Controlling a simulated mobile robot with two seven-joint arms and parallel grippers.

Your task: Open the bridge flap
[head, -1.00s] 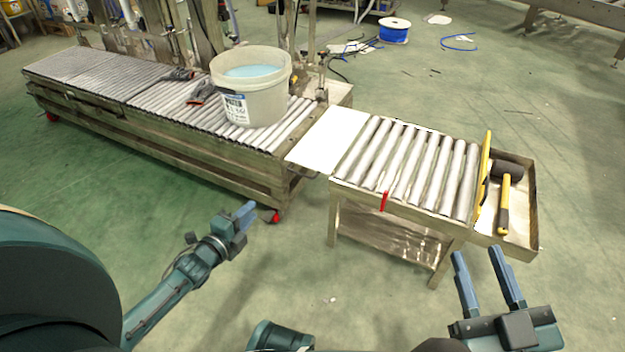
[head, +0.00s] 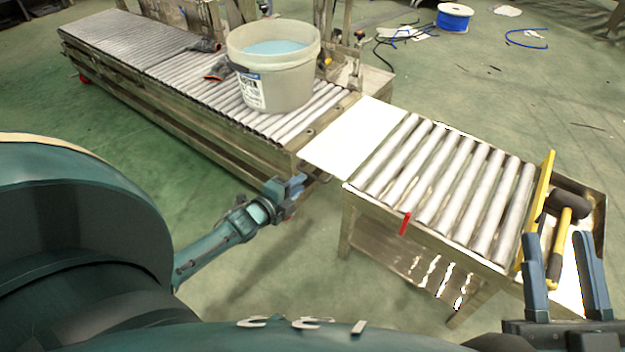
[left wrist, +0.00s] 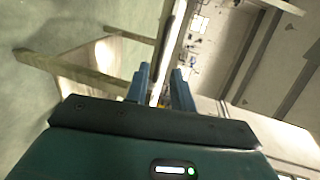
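The bridge flap is a flat white plate (head: 352,137) in the head view. It lies level across the gap between the long roller conveyor (head: 215,95) and the short roller table (head: 440,185). My left gripper (head: 292,187) is below and left of the flap, near the conveyor's end. In the left wrist view its two fingers (left wrist: 160,88) stand apart, with a narrow metal edge in line with the gap; I cannot tell whether it lies between them. My right gripper (head: 564,270) is open and empty in front of the tray at the table's right end.
A white bucket (head: 275,85) with blue contents stands on the conveyor, with gloves (head: 218,68) beside it. A red lever (head: 405,224) is on the table's near side. A mallet (head: 566,215) lies in the side tray (head: 590,190) behind a yellow bar (head: 540,205). The floor in front is clear.

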